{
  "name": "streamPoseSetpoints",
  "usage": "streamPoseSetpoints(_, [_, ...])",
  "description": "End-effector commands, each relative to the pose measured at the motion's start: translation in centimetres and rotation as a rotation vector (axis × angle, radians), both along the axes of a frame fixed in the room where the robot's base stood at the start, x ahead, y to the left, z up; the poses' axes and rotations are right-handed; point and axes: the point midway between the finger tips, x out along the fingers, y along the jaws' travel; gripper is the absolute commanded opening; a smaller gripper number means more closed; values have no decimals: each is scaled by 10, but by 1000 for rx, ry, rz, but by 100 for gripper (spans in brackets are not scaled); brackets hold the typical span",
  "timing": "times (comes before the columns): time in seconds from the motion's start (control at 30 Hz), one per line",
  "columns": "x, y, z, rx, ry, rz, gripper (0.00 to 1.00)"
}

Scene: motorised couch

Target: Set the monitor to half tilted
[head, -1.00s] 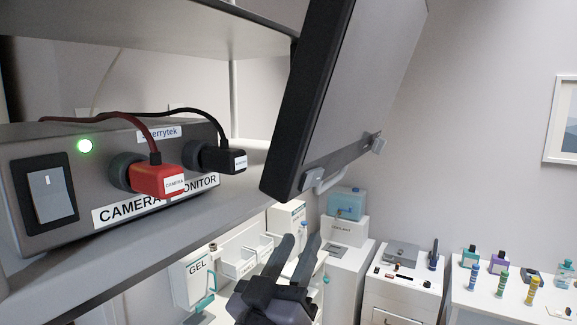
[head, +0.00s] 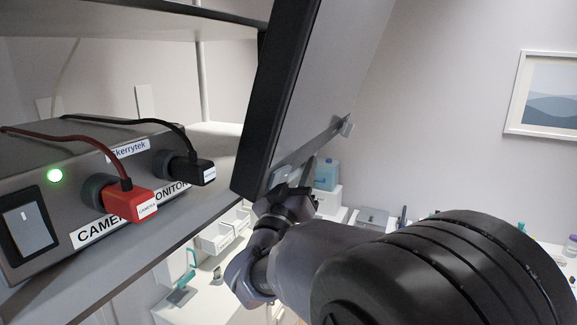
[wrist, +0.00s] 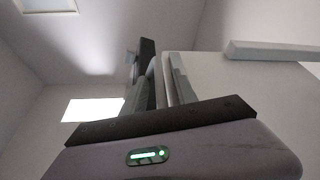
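The monitor (head: 335,65) is a flat grey panel with a thick dark frame, leaning at a steep angle beside the shelf in the head view. A bar with brackets (head: 345,127) runs along its lower edge. My gripper (head: 290,192) is at the lower edge, where the pale handle was visible earlier; my arm and gripper now hide the handle. In the wrist view the fingers (wrist: 162,80) stand close together with a narrow pale strip between them. Whether they grip it is unclear. A pale panel (wrist: 225,95), probably the monitor, lies right of the fingers.
A camera monitor box (head: 75,180) with a green light, a switch, a red plug (head: 127,203) and a black plug (head: 188,170) sits on the shelf at left. White counters and a blue container (head: 327,173) stand below and behind. A framed picture (head: 545,95) hangs at right.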

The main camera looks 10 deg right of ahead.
Motion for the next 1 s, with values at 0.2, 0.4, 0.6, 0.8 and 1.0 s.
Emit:
streamPoseSetpoints(0.2, [0,0,0,0,0,0,24])
streamPoseSetpoints(0.4, [0,0,0,0,0,0,0])
streamPoseSetpoints(0.6, [0,0,0,0,0,0,0])
streamPoseSetpoints(0.8, [0,0,0,0,0,0,0])
streamPoseSetpoints(1.0, [0,0,0,0,0,0,0])
